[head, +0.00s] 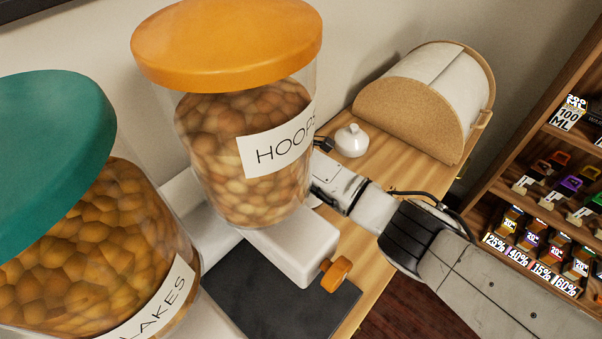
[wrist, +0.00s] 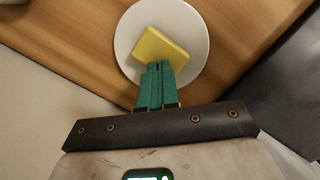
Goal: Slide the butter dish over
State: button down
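The butter dish (wrist: 196,62) is a round white plate on the wooden counter, with a yellow block of butter (wrist: 163,47) on it. It shows in the wrist view; in the head view I cannot make it out, and the jars may hide it. My gripper (wrist: 159,66) has two teal fingers close together, with nothing seen between them. The fingers reach over the near part of the plate, with tips at the butter's lower edge in the picture. I cannot tell whether they touch the butter or plate. In the head view the fingertips are hidden.
A jar with an orange lid (head: 228,45) and one with a green lid (head: 50,150) stand in front. A white lidded pot (head: 351,142) and a bread bin (head: 425,95) are behind. A dark slab (head: 280,300) and a white device with an orange knob (head: 336,273) are nearby.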

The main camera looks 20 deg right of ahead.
jog(key=shift+s+a+r+p, duration=0.25)
jog(key=shift+a+p, duration=0.2)
jog(key=shift+p, duration=0.25)
jog(key=shift+w+r, duration=0.15)
jog(key=shift+r, duration=0.35)
notch_tip(320, 180, up, 9)
jog(key=a, duration=0.1)
jog(key=shift+w+a+b, duration=0.25)
jog(key=shift+a+b, duration=0.05)
jog(key=shift+d, duration=0.1)
